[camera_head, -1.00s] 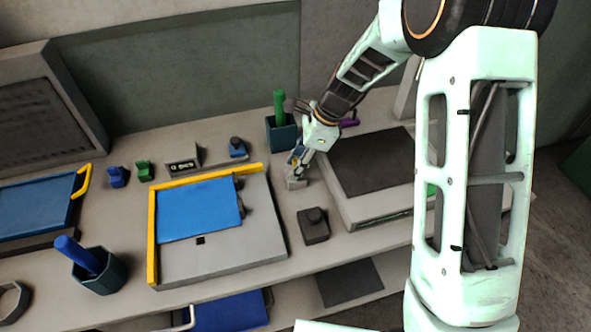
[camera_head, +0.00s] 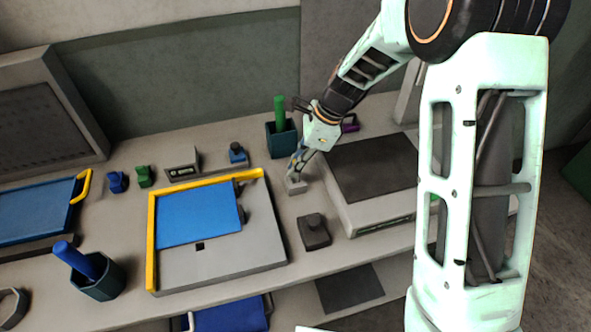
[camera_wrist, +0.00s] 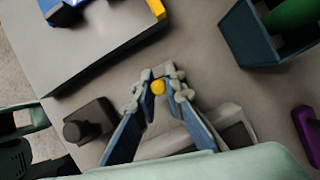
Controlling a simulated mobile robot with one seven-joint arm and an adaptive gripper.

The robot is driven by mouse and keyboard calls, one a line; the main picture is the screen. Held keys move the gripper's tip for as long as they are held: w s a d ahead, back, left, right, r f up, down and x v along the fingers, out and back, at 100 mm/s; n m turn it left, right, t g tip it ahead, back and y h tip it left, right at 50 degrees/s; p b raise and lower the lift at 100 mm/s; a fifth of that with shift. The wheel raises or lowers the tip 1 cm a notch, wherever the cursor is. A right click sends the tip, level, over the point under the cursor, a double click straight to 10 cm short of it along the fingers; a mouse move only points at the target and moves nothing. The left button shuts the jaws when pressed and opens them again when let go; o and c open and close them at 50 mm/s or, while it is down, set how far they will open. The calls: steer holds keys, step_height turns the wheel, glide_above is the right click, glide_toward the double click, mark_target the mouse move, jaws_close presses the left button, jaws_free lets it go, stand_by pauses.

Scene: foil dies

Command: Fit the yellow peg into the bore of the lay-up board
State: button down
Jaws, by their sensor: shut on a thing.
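My gripper (camera_wrist: 158,88) is shut on the yellow peg (camera_wrist: 158,87), whose round end shows between the fingertips in the wrist view. In the head view my gripper (camera_head: 297,170) is just above a small grey block (camera_head: 296,187), right of the lay-up board; the peg is hard to make out there. I cannot tell whether the peg's lower end is clear of the block. The lay-up board (camera_head: 225,262) is a grey slab with a yellow edge strip and a blue sheet (camera_head: 198,213). A small dark square opening (camera_head: 200,246), perhaps the bore, lies below the sheet.
A dark block with a knob (camera_head: 313,232) stands between the board and a grey box with a dark top (camera_head: 375,168). A teal cup with a green rod (camera_head: 282,140) stands behind my gripper. A teal cup with a blue rod (camera_head: 98,278) stands at the front left.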

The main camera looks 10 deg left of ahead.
steer(key=s+d+r+b, duration=0.1)
steer(key=s+d+r, duration=0.1)
steer(key=s+r, duration=0.9)
steer(key=s, duration=0.2)
steer(key=shift+s+d+r, duration=0.15)
steer(key=shift+s+d, duration=0.15)
steer(key=shift+s, duration=0.1)
steer(key=shift+a, duration=0.1)
